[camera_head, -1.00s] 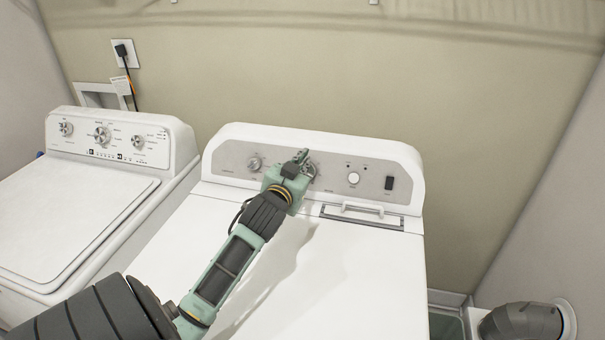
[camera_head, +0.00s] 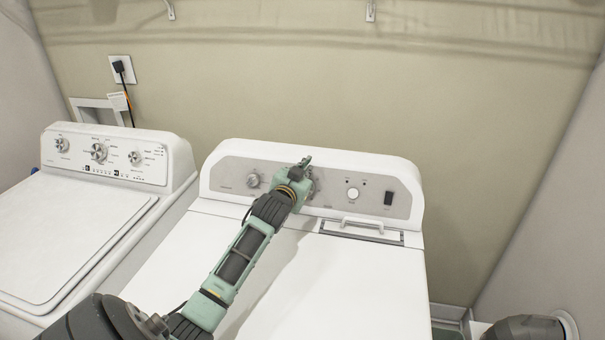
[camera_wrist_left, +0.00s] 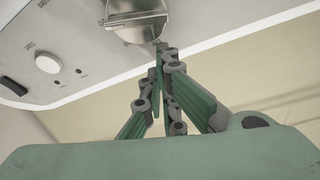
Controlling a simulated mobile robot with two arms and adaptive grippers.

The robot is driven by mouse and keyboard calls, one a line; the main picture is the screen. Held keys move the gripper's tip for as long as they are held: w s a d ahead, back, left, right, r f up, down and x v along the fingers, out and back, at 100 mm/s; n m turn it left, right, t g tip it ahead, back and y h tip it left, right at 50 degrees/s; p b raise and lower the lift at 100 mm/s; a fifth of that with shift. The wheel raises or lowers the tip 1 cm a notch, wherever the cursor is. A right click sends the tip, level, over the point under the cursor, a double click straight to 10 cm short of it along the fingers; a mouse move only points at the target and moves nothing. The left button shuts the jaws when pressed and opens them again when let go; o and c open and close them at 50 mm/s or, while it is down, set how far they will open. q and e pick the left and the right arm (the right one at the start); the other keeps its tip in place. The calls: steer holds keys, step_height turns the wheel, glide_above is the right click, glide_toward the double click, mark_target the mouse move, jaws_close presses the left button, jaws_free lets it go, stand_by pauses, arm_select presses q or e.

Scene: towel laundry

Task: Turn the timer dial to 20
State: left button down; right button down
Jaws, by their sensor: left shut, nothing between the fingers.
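The timer dial (camera_head: 316,183) is a round silver knob in the middle of the right-hand machine's control panel; my left gripper hides much of it in the head view. In the left wrist view the knob (camera_wrist_left: 135,20) shows large at the top, cut by the frame edge. My left gripper (camera_head: 306,161) is shut and empty in front of the panel by the dial. In the left wrist view its fingertips (camera_wrist_left: 160,48) meet at the knob's lower right edge; I cannot tell whether they touch. The dial's setting is not readable. My right gripper is not in view.
The panel (camera_head: 232,172) also has a smaller knob (camera_head: 253,180), a white button (camera_head: 353,192) and a black switch (camera_head: 388,198). A washer (camera_head: 75,225) stands at the left. A handle (camera_head: 362,225) sits below the panel. The machine's top is clear.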

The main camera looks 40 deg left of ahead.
arm_select(q)
steer(key=shift+s+a+f, duration=0.1)
steer(key=shift+s+f, duration=0.5)
steer(key=shift+f, duration=0.15)
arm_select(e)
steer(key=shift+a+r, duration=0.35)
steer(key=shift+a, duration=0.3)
arm_select(q)
steer(key=shift+s+a+f+n+y+p, duration=0.2)
steer(key=shift+s+f+n+y+p, duration=0.15)
steer(key=shift+n, duration=0.75)
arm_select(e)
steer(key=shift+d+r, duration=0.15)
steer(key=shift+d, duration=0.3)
